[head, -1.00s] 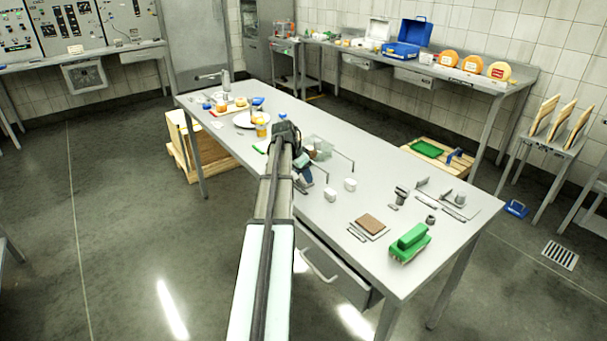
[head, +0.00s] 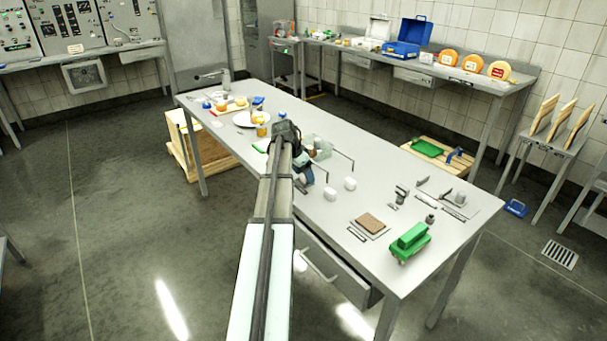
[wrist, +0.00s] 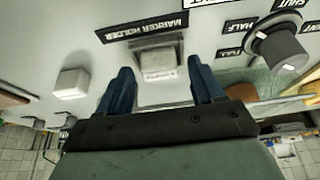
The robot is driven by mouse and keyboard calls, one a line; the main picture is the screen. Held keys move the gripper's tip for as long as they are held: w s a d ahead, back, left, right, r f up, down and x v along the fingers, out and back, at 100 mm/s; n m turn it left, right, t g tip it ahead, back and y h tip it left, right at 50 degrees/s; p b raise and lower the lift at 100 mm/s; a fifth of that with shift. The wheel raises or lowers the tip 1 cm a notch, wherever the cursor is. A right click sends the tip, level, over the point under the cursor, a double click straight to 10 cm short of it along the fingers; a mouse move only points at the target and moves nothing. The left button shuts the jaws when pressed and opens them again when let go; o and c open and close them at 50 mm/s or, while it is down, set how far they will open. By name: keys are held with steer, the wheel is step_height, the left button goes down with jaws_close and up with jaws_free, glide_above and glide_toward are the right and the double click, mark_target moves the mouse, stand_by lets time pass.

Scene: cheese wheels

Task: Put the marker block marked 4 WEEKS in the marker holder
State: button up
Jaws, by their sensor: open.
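In the wrist view my gripper (wrist: 160,66) is open, its two blue fingers apart on either side of a pale grey block-like piece (wrist: 160,62). That piece stands beside the black MARKER HOLDER label (wrist: 145,28), which reads upside down; whether it is a block or the holder itself I cannot tell. Another white block (wrist: 72,83) sits to the left, outside the fingers. No 4 WEEKS marking can be read on either. In the head view my gripper (head: 305,177) is low over the table, partly hidden by my arm, left of two white blocks (head: 330,194) (head: 350,183).
A dark knob (wrist: 278,52) with HALF and FULL labels stands close right of the fingers in the wrist view. A clear-walled box (head: 320,146) is just beyond my gripper. A brown pad (head: 370,224) and a green block-shaped object (head: 410,242) lie at the table's near right.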

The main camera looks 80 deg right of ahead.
steer(key=v, duration=1.2)
